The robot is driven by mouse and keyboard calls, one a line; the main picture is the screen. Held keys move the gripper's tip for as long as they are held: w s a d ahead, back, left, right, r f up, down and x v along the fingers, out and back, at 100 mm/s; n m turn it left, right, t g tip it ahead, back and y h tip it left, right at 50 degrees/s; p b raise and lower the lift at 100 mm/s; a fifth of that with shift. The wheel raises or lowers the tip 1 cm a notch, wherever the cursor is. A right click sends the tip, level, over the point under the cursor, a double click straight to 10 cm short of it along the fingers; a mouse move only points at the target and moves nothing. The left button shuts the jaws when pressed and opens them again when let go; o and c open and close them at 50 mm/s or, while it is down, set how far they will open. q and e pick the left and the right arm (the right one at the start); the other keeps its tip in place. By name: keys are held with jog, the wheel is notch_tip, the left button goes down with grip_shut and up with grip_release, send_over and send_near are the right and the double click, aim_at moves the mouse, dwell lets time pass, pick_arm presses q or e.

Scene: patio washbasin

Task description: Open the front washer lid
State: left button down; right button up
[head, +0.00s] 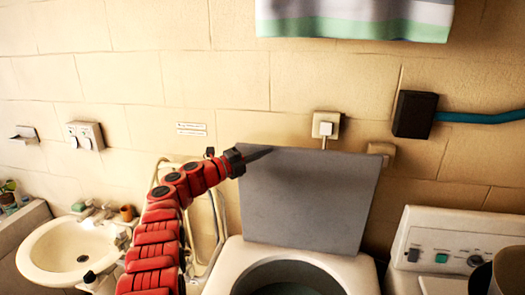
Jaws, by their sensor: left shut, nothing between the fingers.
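The washer (359,272) stands at the bottom centre, with its round dark drum opening (290,280) uncovered on top. Its grey lid (310,205) is raised and stands nearly upright behind the opening, close to the wall. My left arm reaches up from the bottom, left of the lid. My left gripper (260,154) is shut and empty at the lid's upper left corner, its tip overlapping the lid's edge in the picture. I cannot tell whether it touches the lid. My right gripper is not in view.
A white washbasin (72,252) is on the left. A second white machine with a control panel (450,248) stands on the right, with a dark round vessel (480,280) at its front. A socket with a plug (326,128) and a black box (414,114) are on the wall.

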pick_arm(q)
jog(key=shift+w+f, duration=0.1)
jog(key=shift+f, duration=0.25)
